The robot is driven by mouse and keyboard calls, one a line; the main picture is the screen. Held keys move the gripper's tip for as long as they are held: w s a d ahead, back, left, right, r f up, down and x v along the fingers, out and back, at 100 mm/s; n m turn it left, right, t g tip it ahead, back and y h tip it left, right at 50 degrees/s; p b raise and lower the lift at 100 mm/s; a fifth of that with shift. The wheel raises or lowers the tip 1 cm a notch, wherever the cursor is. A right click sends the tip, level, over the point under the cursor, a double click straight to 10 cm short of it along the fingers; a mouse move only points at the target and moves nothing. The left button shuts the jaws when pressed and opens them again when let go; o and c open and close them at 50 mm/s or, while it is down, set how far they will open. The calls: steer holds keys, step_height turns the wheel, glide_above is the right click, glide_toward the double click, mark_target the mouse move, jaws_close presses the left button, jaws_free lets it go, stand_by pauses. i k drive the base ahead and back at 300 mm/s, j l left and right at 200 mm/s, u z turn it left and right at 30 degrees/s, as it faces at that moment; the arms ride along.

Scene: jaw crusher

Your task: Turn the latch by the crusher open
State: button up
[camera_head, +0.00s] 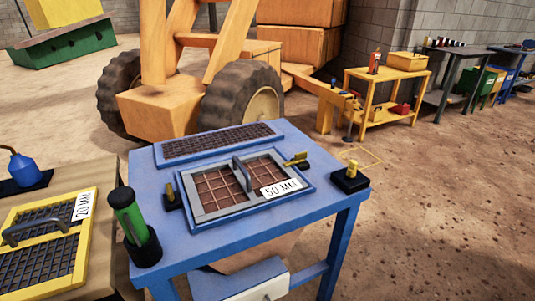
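A blue table (230,235) carries a grey-framed screen panel (215,210) with a dark handle and a "50 MM" label. A small yellow lever (296,159), which looks like a latch, lies across the panel's upper right edge, roughly sideways. A yellow upright piece on a black block (172,194) stands at the panel's left edge. A yellow knob on a black base (350,178) sits at the table's right corner. Which of these is the task's latch I cannot tell for certain. A large orange wheeled machine (165,108), possibly the crusher, stands behind. My gripper is not in view.
A green cylinder in a black holder (135,228) stands at the table's front left. A lower table at left holds a yellow "20 MM" screen (85,245) and a blue oil can (23,168). A yellow workbench (385,90) stands farther back. The dirt floor at right is clear.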

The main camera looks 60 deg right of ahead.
mark_target(299, 157)
steer(key=k+l+z, duration=0.1)
steer(key=z, duration=0.25)
steer(key=l+z, duration=0.55)
steer(key=z, duration=0.2)
